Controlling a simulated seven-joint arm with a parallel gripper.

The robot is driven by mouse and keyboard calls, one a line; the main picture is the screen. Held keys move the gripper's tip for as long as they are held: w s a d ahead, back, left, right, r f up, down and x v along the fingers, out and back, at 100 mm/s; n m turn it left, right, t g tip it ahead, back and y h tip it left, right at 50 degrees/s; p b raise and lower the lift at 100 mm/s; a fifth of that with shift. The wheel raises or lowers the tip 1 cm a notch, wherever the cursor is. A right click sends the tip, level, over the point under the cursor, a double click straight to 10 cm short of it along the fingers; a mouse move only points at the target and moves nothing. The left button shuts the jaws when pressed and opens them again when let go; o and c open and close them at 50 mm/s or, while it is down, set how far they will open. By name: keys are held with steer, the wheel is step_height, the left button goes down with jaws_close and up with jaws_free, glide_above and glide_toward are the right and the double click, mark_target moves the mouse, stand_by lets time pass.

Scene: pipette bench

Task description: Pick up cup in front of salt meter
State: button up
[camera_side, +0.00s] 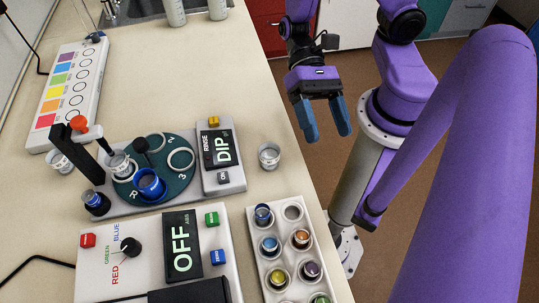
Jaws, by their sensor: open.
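My gripper (328,134) is open and empty. Its two blue fingers point down beyond the table's right edge, over the floor. A small clear cup (269,157) stands upright on the table, just right of a grey device with a "RINSE DIP" display (218,148). My gripper is apart from this cup, above and right of it in the picture. Another clear cup (58,162) stands left of the black post. No label reading salt meter is legible, so I cannot tell for sure which device it is.
A dark green turntable (181,187) holds cups, including a blue one (149,184). A white box reading "OFF" (148,255) and a rack (260,240) of several coloured vials lie at the front. A colour-chart panel (55,105) lies at left.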

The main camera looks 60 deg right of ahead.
mark_target(273, 145)
steer(key=w+m+t+y, duration=0.1)
steer(key=m, duration=0.1)
steer(key=w+a+f+m+t+y, duration=0.1)
steer(key=w, duration=0.1)
steer(key=w+f+m+t+y, duration=0.1)
steer(key=m, duration=0.1)
steer(key=shift+w+a+f+m, duration=0.2)
steer(key=shift+a+f+m, duration=0.1)
steer(key=shift+a, duration=0.1)
steer(key=w+f+m+t+y, duration=0.1)
steer(key=w+m, duration=0.1)
steer(key=w+f+m+t, duration=0.2)
steer(key=m, duration=0.1)
steer(key=shift+w+d+f+t+y, duration=0.1)
steer(key=shift+w+f+t+y, duration=0.05)
steer(key=shift+w+t+y, duration=0.2)
steer(key=shift+d+f+m+t, duration=0.1)
steer(key=shift+f+m+t, duration=0.25)
steer(key=shift+f+m, duration=0.15)
steer(key=shift+x, duration=2.5)
steer(key=c, duration=1)
